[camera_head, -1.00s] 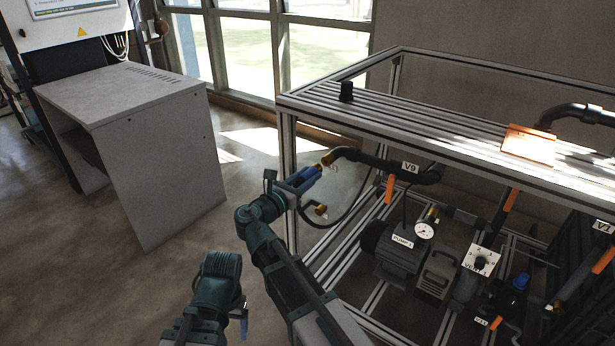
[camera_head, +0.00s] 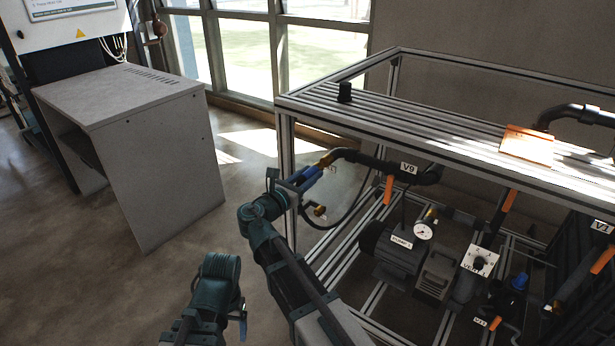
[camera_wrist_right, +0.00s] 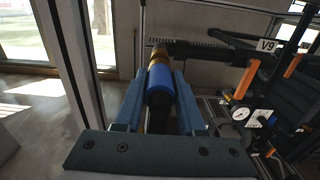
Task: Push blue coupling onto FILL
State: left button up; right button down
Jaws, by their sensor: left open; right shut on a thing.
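The blue coupling (camera_head: 312,176) is a blue sleeve on a black hose, held in my right gripper (camera_head: 298,184). In the right wrist view the coupling (camera_wrist_right: 160,85) lies between the two fingers of my right gripper (camera_wrist_right: 159,100), which is shut on it. Its far end meets the brass fitting (camera_wrist_right: 158,56) at the end of the black V9 pipe; the brass fitting also shows in the head view (camera_head: 325,160). I cannot tell whether it is fully seated. No FILL label is readable. My left gripper (camera_head: 243,316) is low at the front, open and away from the coupling.
The aluminium frame (camera_head: 350,112) encloses the pipes, with a post close to my right gripper. The V9 label (camera_head: 408,168) and orange handle (camera_head: 389,190) are to the right. A second brass fitting (camera_head: 319,211) hangs below. A grey cabinet (camera_head: 165,165) stands left; floor between is free.

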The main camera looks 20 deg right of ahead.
aim_at(303, 179)
jog(key=shift+x, duration=1)
jog(key=shift+c, duration=2.2)
grip_release()
jog(key=shift+v, duration=3.6)
